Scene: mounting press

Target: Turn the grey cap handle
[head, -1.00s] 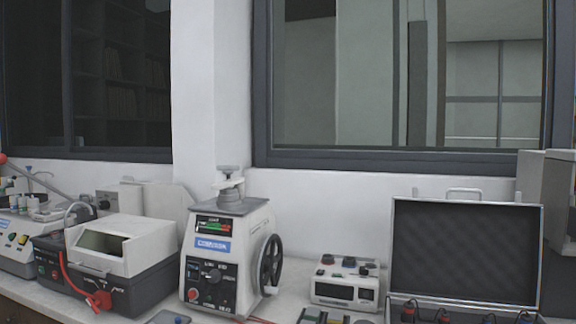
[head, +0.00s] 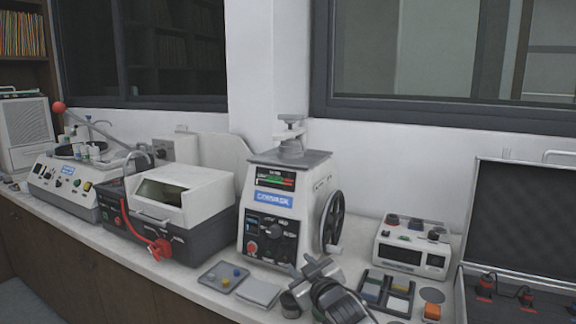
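The mounting press (head: 286,208) is a white and grey machine on the bench, with a display, a blue label and a knob panel on its front. The grey cap handle (head: 291,127) stands on top of the press, above a round cap on the grey top plate. My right gripper (head: 314,268) is in front of the press near the bottom of the head view, well below the cap handle and apart from it. Its dark fingers are small and seen at an angle, so their opening is unclear. My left gripper is not in view.
A black handwheel (head: 333,222) sticks out of the press's right side. A white control box (head: 410,247) and an open case (head: 522,215) stand to the right. A machine with a red hose (head: 168,210) stands to the left. Small trays (head: 223,278) lie in front.

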